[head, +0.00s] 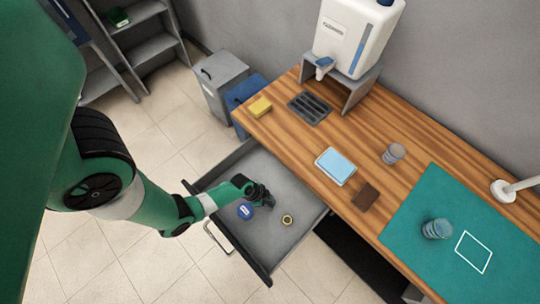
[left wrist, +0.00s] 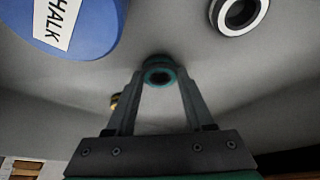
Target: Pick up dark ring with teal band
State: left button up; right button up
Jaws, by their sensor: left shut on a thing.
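The dark ring with the teal band (left wrist: 158,64) is between my left gripper's fingertips in the left wrist view, its round opening facing the camera. My left gripper (head: 265,199) reaches down into the open grey drawer (head: 262,166) in the head view, and its jaws (left wrist: 158,80) are shut on the ring. In the head view the ring cannot be told apart from the dark fingers. I cannot tell whether it touches the drawer floor. My right gripper is not in view.
A blue chalk container (head: 245,211) lies in the drawer close to my left gripper. A yellow-and-black ring (head: 287,220) lies to the right. A black-and-white ring (left wrist: 243,12) shows in the left wrist view. The wooden desk (head: 330,130) borders the drawer.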

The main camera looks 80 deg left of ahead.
pick_arm(q)
grip_shut()
jog(key=shift+r+p, duration=0.35)
jog(key=shift+r, duration=0.2)
notch_tip(320, 180, up, 3)
jog(key=shift+s+d+r+p, duration=0.1)
jog(key=shift+p, duration=0.85)
jog(key=s+d+r+p, duration=0.4)
jog(key=s+d+r, duration=0.4)
jog(key=s+d, duration=0.1)
jog(key=shift+s+r, duration=0.4)
jog(key=shift+s, duration=0.15)
